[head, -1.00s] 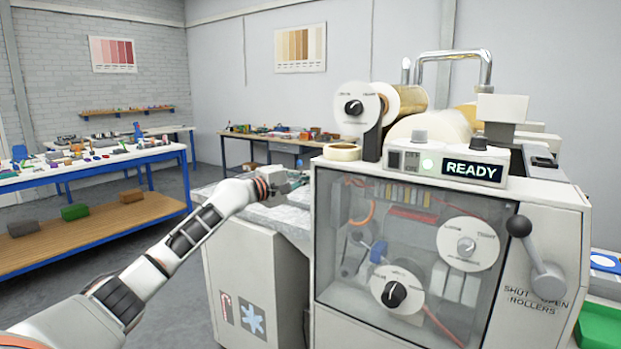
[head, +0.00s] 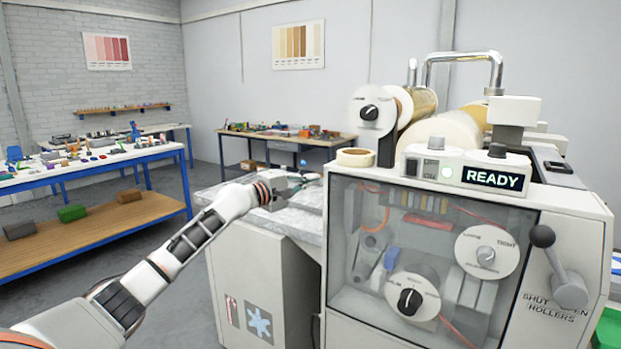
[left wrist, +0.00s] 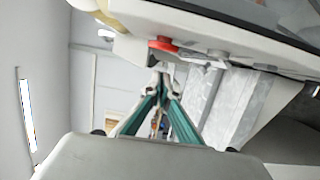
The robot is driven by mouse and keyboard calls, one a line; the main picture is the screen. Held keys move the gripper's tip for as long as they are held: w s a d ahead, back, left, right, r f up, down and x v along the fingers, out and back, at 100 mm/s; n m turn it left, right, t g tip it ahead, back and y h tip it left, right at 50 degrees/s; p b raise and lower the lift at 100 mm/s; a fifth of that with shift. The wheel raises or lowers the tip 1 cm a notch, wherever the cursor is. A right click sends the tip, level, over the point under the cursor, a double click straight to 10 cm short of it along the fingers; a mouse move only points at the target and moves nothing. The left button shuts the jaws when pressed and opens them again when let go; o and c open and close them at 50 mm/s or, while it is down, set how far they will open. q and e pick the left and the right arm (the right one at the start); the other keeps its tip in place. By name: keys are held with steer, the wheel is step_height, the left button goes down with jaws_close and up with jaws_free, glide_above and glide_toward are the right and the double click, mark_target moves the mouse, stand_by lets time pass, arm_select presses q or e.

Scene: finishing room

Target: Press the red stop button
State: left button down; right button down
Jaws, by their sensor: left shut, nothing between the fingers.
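The red button (left wrist: 163,45) shows in the left wrist view on a pale housing at the machine's edge, just past my left fingertips. In the head view it is not visible. My left gripper (left wrist: 161,78) is shut and empty, its tips just below the red button in the picture; I cannot tell if they touch it. In the head view my left gripper (head: 302,181) is over the grey bed at the machine's left side. The machine (head: 575,205) has a lit READY display (head: 492,179) on top. My right gripper is not in view.
A clear front panel (head: 350,290) with dials covers the machine's front. A lever (head: 544,237) stands at its right. A roll of tape (head: 355,157) lies on its top left corner. Workbenches stand at the left (head: 160,153) and back; grey floor is open between.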

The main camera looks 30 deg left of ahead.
arm_select(q)
steer(key=v, duration=1)
steer(key=shift+b, duration=0.4)
steer(key=shift+r, duration=0.1)
